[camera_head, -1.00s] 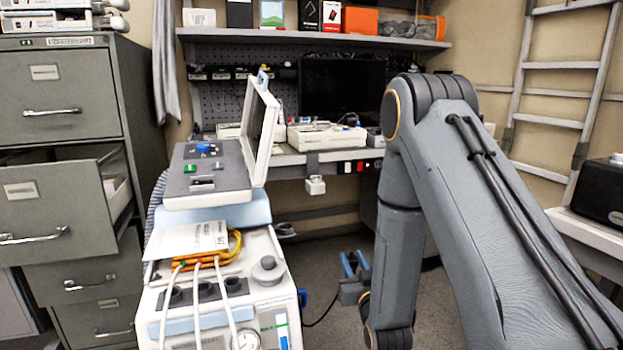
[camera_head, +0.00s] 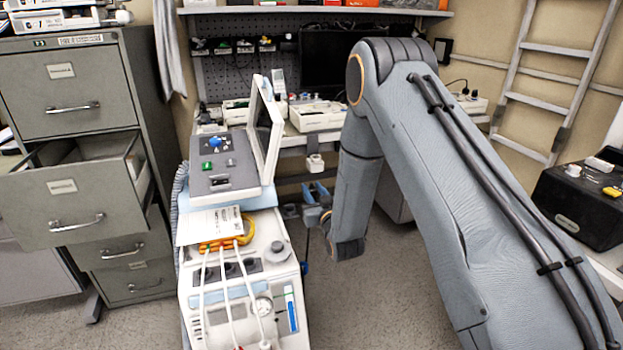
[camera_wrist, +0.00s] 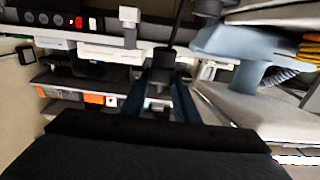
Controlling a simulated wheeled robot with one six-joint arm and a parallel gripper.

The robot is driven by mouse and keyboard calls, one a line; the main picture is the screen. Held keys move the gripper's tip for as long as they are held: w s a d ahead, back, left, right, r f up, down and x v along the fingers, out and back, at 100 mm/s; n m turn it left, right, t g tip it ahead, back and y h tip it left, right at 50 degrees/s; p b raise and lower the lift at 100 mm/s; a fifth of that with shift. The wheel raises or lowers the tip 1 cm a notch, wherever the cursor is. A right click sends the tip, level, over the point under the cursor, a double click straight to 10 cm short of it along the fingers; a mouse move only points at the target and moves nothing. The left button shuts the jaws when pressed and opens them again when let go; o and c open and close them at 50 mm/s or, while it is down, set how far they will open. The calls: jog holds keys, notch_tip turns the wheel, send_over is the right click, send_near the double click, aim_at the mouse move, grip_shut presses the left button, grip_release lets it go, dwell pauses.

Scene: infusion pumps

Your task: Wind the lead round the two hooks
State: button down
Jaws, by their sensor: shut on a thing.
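My gripper (camera_head: 318,192) is beside the upper right side of the white pump machine (camera_head: 262,268). In the wrist view its two blue fingers (camera_wrist: 160,103) are shut on the dark end of the lead (camera_wrist: 163,62), and the thin black lead (camera_wrist: 178,22) runs away from it. In the head view the lead (camera_head: 306,242) hangs below the gripper, near a blue part low on the machine's side. A dark grey projection (camera_head: 290,211) on the machine's side, close left of the gripper, may be a hook. I cannot make out two hooks clearly, and no turn of lead round them shows.
A grey panel with a raised screen (camera_head: 267,130) stands on the machine. A workbench (camera_head: 322,118) with devices lies behind, with a white block (camera_head: 314,163) at its front edge. A filing cabinet (camera_head: 75,150) with a drawer open is at left. Floor right of the machine is clear.

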jog(key=w+a+r+b, duration=0.1)
jog(key=w+a+b, duration=0.1)
jog(key=w+a, duration=0.2)
jog(key=shift+w+a, duration=0.15)
jog(key=shift+a, duration=1.65)
